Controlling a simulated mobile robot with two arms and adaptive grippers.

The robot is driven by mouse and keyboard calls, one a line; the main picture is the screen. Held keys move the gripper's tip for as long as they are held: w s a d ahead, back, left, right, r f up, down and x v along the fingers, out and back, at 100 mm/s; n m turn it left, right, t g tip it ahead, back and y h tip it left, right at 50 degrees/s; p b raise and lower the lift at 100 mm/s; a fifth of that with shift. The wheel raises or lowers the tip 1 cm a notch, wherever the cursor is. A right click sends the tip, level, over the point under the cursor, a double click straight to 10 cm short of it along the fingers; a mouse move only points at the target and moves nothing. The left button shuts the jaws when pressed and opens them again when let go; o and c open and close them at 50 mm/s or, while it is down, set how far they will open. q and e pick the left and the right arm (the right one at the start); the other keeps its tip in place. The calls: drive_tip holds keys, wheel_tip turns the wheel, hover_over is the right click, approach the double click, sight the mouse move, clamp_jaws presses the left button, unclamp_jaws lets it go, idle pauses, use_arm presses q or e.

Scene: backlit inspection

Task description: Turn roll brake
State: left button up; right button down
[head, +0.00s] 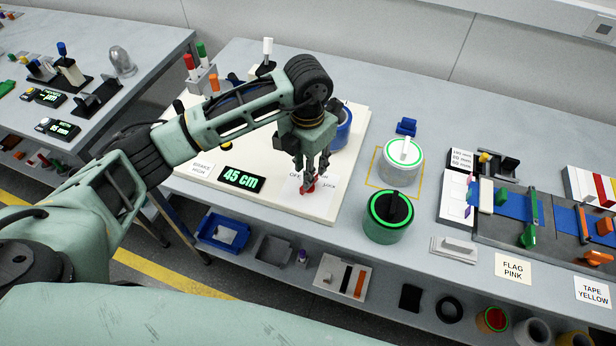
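My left gripper (309,177) points down over the front right part of the white board (262,210). Its fingertips are at a small red knob (309,189), which is mostly hidden by them. A blue roll (344,132) stands behind the gripper, partly hidden. A display (241,179) on the board reads "45 cm" in green. My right gripper is not in view.
A white roll (401,160) stands inside a yellow outline, with a green roll (389,215) in front. A grey fixture with blue tape (515,207) fills the right side. A red, a green and a white handle rise at the back left. The table's front edge is close.

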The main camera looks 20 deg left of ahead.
use_arm(q)
drive_tip(key=shift+f+p, duration=0.65)
drive_tip(key=shift+f, duration=2.1)
clamp_jaws()
